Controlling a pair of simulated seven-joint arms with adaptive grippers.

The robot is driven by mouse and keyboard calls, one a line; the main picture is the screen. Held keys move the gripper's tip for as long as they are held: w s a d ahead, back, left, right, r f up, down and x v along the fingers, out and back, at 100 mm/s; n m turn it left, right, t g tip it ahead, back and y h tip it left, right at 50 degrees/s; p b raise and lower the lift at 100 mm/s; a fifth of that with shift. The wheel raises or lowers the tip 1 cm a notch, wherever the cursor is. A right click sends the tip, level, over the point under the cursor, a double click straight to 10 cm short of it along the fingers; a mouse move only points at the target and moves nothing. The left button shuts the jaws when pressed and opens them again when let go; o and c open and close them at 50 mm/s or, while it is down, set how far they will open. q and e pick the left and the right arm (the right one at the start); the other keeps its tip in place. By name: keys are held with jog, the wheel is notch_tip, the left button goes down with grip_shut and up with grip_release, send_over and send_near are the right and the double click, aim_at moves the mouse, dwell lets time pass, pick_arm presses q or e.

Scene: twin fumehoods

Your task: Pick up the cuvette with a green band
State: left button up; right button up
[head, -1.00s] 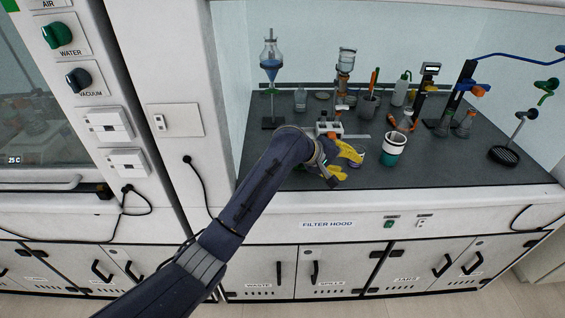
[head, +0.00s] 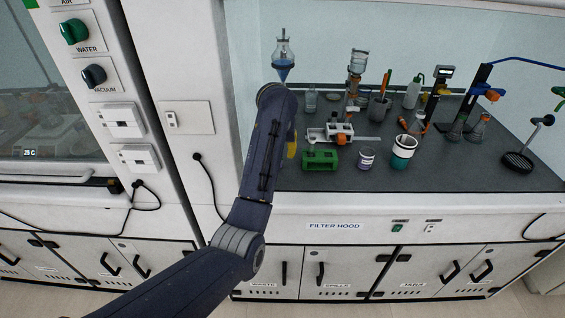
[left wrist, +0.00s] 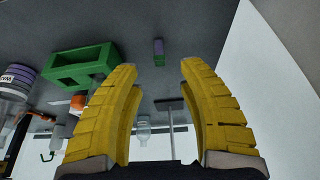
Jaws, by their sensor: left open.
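A small narrow cuvette (left wrist: 158,52) shows in the left wrist view, with purple on it and what looks like a green band. It stands on the dark worktop, ahead of and between my fingertips, apart from both. In the head view my arm hides it. My left gripper (left wrist: 159,75) has two yellow ribbed fingers, spread open and empty. In the head view only a bit of yellow finger (head: 291,148) shows beside the arm. My right gripper is in neither view.
A green rack (head: 320,160) stands right of my left gripper in the head view, with a purple-lidded jar (head: 366,158) and a white-and-teal cup (head: 403,150) beyond. A stand with blue liquid (head: 283,68) is behind. The hood's pale side wall (left wrist: 280,90) is close.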

pick_arm(q)
jog(key=shift+x, duration=3.35)
jog(key=shift+c, duration=0.3)
grip_shut()
